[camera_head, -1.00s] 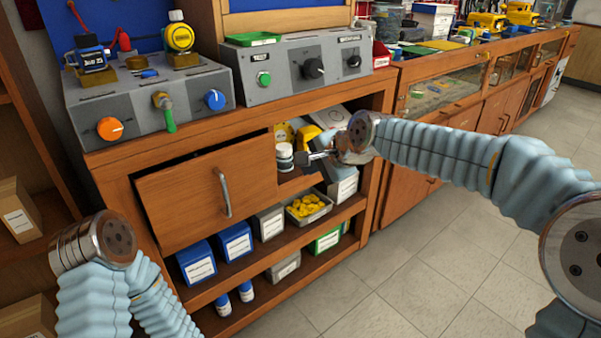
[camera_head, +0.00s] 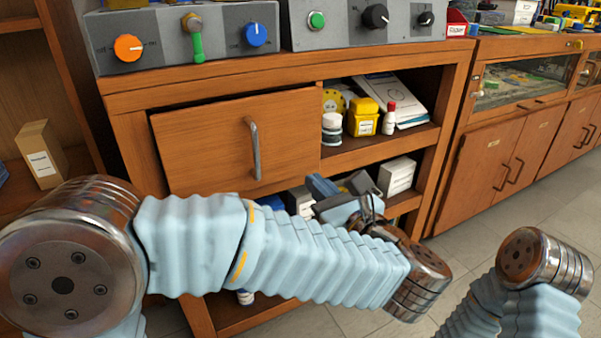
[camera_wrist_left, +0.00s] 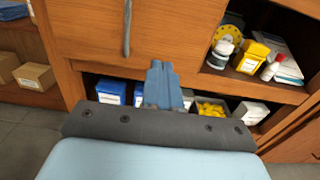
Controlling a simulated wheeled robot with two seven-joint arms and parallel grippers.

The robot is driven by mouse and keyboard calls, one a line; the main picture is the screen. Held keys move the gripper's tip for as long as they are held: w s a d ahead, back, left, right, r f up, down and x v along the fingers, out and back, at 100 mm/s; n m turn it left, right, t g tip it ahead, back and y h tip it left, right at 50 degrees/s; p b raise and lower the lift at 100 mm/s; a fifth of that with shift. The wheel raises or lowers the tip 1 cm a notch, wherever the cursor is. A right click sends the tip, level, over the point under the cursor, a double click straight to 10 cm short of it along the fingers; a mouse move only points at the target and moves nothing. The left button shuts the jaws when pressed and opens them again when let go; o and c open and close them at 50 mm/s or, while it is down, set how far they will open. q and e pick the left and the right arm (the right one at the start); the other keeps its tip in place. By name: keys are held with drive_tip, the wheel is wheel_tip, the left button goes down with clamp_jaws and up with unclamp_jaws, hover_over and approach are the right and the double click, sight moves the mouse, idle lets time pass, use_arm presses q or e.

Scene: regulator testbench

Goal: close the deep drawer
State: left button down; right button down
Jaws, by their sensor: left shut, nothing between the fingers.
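The deep drawer (camera_head: 225,140) has a wide wooden front with an upright metal handle (camera_head: 254,150). A dark gap shows along its top and left edges, and the front appears to stand a little out from the cabinet. The drawer front (camera_wrist_left: 165,35) and handle (camera_wrist_left: 127,28) also show in the left wrist view. My left gripper (camera_head: 322,186) is shut and empty, just below and right of the drawer's lower right corner in the head view. Its blue fingers (camera_wrist_left: 158,68) point toward the drawer's lower part in the wrist view. Contact cannot be told. My right gripper is out of view.
An open shelf right of the drawer holds a white jar (camera_head: 331,128), a yellow container (camera_head: 362,117) and a red-capped bottle (camera_head: 389,118). Boxes stand on lower shelves. Control panels (camera_head: 190,38) sit on top. The floor at right (camera_head: 465,215) is clear.

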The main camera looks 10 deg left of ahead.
sight(278, 145)
use_arm(q)
drive_tip(key=p+x, duration=0.1)
drive_tip(key=x, duration=1.2)
drive_tip(key=shift+w+a, duration=0.15)
drive_tip(key=shift+w, duration=0.05)
